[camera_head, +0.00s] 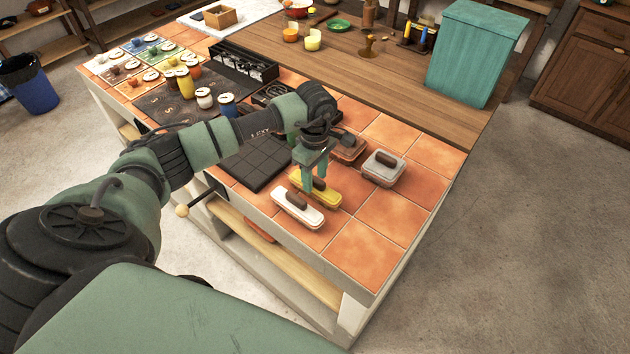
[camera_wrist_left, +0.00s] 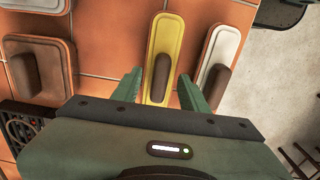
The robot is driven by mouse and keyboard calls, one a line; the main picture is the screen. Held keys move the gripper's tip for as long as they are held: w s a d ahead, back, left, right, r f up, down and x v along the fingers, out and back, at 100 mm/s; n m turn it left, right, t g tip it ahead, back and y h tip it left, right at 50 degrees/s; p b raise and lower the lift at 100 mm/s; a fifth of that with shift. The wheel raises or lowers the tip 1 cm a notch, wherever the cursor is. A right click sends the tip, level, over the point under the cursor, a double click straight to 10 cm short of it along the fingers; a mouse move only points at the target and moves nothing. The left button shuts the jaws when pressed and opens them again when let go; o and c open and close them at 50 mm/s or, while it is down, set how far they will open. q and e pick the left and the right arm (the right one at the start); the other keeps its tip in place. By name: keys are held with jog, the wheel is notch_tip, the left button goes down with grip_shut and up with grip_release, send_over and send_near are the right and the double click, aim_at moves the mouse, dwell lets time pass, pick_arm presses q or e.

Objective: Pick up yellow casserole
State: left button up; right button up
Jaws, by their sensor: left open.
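The yellow casserole (camera_head: 327,198) is a long dish with a dark brown handle on its lid. It stands on the orange tiled counter (camera_head: 371,246) between a white casserole and a brown one. My left gripper (camera_head: 319,183) is open directly above it in the head view, fingers pointing down. In the left wrist view the yellow casserole (camera_wrist_left: 169,40) lies between the two green fingers of my left gripper (camera_wrist_left: 160,88), its handle between the fingertips. The fingers look apart from the handle. The casserole's far part is hidden behind the gripper in the head view. My right gripper is not in view.
A white casserole (camera_head: 297,208) stands close on the near side. A brown casserole (camera_head: 346,150) and a grey one (camera_head: 384,168) stand behind. A dark grid plate (camera_head: 256,163) lies left. The front right tiles are clear. A teal bin (camera_head: 475,55) stands farther back.

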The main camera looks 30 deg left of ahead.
pick_arm(q)
grip_shut()
jog(key=shift+w+r, duration=0.1)
dwell(1.2)
